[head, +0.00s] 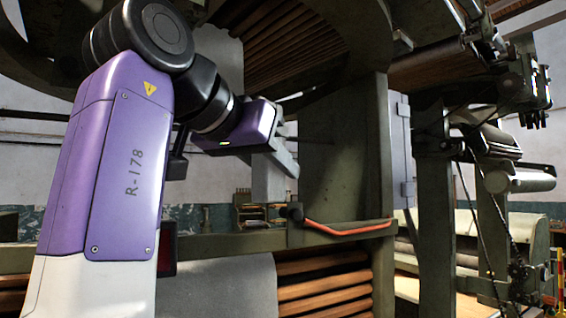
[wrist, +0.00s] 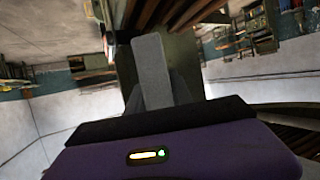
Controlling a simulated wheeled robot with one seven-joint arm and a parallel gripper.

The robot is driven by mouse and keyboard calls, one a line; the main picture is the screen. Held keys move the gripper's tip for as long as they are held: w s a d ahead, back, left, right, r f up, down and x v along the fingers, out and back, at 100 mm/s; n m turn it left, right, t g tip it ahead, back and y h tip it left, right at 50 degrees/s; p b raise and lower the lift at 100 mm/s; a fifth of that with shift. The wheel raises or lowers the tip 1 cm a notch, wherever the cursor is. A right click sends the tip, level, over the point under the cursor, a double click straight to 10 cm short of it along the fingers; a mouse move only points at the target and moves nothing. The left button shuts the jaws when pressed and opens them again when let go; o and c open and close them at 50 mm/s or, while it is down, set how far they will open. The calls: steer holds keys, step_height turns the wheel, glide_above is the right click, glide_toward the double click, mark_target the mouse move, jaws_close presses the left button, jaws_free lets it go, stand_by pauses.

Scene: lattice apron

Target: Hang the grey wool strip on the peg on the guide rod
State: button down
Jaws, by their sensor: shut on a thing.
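My gripper (head: 282,153) is at the end of my purple arm, left of the middle in the head view. It is shut on the grey wool strip (head: 268,180), which hangs straight down below the jaws in front of the loom frame. In the wrist view the strip (wrist: 152,72) stands out as a flat grey band between the two dark fingers (wrist: 158,92). The strip's upper end is hidden by the gripper.
A green post (head: 346,165) stands close right of the gripper. Below it runs a green beam (head: 230,244) with a red-orange handle (head: 345,229) and a dark knob (head: 296,213). Wooden slats (head: 325,283) lie under the beam. Rollers and chains (head: 510,180) are at far right.

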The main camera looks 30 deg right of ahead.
steer(key=shift+w+p, duration=1.15)
steer(key=shift+w, duration=1.55)
steer(key=shift+w, duration=0.4)
steer(key=shift+w, duration=1)
steer(key=shift+w, duration=0.35)
